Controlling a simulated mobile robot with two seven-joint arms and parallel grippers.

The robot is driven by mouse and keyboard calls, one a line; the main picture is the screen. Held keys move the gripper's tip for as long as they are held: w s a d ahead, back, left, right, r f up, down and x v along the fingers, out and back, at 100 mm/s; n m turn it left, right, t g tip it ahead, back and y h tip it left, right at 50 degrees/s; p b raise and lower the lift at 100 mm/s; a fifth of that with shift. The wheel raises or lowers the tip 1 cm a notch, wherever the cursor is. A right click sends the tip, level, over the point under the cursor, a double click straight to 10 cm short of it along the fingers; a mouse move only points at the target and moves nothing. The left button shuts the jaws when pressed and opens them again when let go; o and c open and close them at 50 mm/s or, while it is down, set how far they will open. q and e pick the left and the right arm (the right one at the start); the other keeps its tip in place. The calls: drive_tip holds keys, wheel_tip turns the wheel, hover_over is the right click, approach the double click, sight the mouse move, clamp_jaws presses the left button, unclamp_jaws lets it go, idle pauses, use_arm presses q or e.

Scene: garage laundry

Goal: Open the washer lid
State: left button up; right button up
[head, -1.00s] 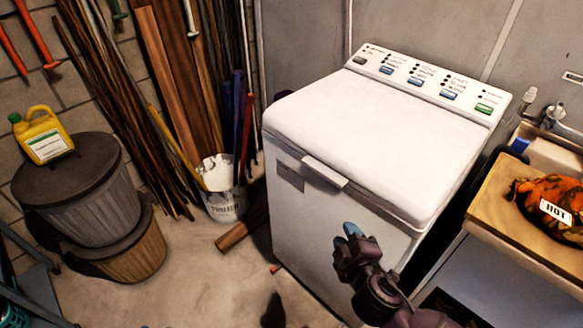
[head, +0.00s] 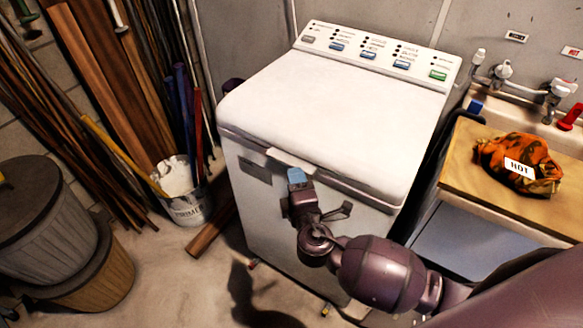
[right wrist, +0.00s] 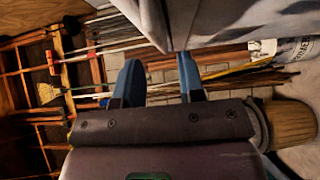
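The white top-loading washer (head: 270,215) stands in the middle of the head view. Its lid (head: 325,115) is shut, lying flat. A light handle lip (head: 280,158) sticks out at the lid's front edge. My right gripper (head: 297,175) is at the washer's front, with its blue fingertips just under or against this lip; I cannot tell if they touch. In the right wrist view the two blue fingers (right wrist: 160,80) stand apart with nothing seen between them, and pale washer surfaces (right wrist: 225,22) show close above. My left gripper is not in view.
A wooden counter (head: 470,185) with an orange patterned cloth bundle (head: 520,165) stands right of the washer. A white bucket (head: 185,195), leaning poles and boards (head: 100,90), and bins (head: 45,215) stand left. Bare floor (head: 180,265) lies in front of the washer.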

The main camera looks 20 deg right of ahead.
sight(291, 166)
drive_tip(key=w, duration=0.4)
drive_tip(key=shift+w+d, duration=0.2)
drive_tip(key=shift+d, duration=0.05)
clamp_jaws()
